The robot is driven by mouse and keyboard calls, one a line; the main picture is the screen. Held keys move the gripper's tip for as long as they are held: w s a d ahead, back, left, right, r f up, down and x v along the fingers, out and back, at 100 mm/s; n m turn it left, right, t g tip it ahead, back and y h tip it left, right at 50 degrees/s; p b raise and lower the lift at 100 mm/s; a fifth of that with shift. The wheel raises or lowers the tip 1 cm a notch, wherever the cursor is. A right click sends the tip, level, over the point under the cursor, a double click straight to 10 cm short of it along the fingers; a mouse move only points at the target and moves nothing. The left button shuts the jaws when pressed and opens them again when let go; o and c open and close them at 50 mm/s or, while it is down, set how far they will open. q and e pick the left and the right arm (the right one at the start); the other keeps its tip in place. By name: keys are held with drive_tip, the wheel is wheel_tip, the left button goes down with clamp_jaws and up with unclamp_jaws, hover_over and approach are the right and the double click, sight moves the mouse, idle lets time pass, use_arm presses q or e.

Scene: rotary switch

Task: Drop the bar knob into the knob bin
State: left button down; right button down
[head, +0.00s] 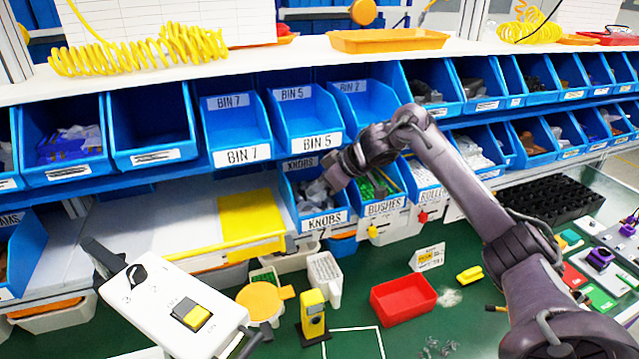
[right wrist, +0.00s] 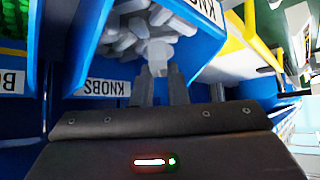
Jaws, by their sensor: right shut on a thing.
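My right gripper (head: 333,180) is over the mouth of the blue bin labelled KNOBS (head: 322,221) in the head view. In the right wrist view its two fingers (right wrist: 160,80) are shut on a pale grey knob (right wrist: 159,52), taken as the bar knob. The knob's lower part is hidden between the fingers. The knob bin (right wrist: 200,50) also shows there, with several similar grey pieces (right wrist: 128,32) in it. The held knob appears just in front of or above them; I cannot tell whether it touches them. My left gripper is not in view.
The bushes bin (head: 384,207) sits right beside the knob bin, and bin 5 (head: 309,142) is above it. A white switch box (head: 165,305) stands at front left. A red tray (head: 402,301) and a yellow tool (head: 313,315) are on the green bench.

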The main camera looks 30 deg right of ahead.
drive_tip(key=shift+f, duration=0.75)
drive_tip(key=shift+s+d, duration=0.1)
drive_tip(key=shift+f, duration=0.65)
drive_tip(key=c, duration=1.4)
unclamp_jaws()
drive_tip(key=shift+c, duration=0.2)
